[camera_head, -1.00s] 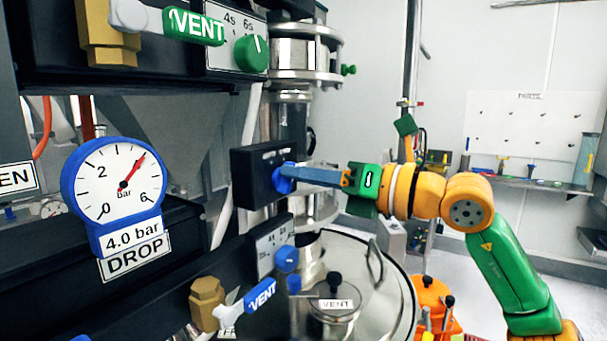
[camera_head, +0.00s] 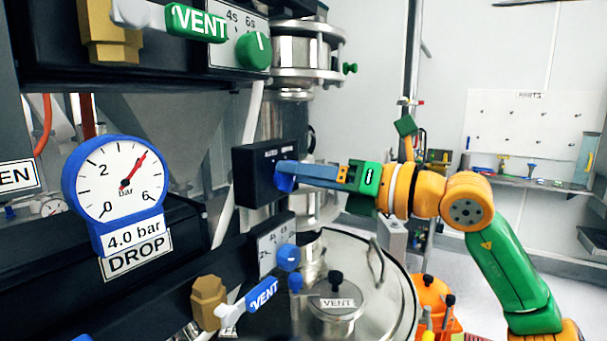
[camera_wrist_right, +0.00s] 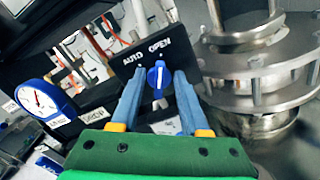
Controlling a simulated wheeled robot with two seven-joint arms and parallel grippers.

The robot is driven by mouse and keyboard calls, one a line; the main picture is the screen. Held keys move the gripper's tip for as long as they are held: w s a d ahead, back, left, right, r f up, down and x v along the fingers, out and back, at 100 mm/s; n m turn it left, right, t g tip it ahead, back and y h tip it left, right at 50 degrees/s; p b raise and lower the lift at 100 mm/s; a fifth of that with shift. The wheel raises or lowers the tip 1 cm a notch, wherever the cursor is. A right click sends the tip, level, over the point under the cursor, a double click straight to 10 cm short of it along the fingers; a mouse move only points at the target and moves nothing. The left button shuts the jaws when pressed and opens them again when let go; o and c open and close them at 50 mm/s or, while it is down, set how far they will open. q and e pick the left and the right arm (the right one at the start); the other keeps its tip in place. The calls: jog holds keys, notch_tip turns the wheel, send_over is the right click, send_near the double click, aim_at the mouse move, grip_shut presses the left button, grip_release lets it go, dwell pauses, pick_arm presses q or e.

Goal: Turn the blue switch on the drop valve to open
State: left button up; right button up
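The blue switch (camera_wrist_right: 158,79) sits on the face of a black box labelled AUTO and OPEN (camera_wrist_right: 143,55). In the right wrist view its pale mark is at the top, pointing toward the OPEN label. My right gripper (camera_head: 287,175) reaches the box (camera_head: 250,178) from the right in the head view, and its blue fingers largely cover the switch there. In the wrist view the right gripper's fingers (camera_wrist_right: 159,82) stand on both sides of the switch, with a narrow gap seeming to show on each side. My left gripper is not in view.
A blue-rimmed gauge (camera_head: 118,185) above a DROP label stands left of the box. A green VENT handle (camera_head: 197,23) is above. A steel vessel lid (camera_head: 375,290) lies below my right arm.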

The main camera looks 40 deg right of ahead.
jog(key=b+v, duration=0.4)
jog(key=v, duration=0.3)
jog(key=shift+s, duration=0.1)
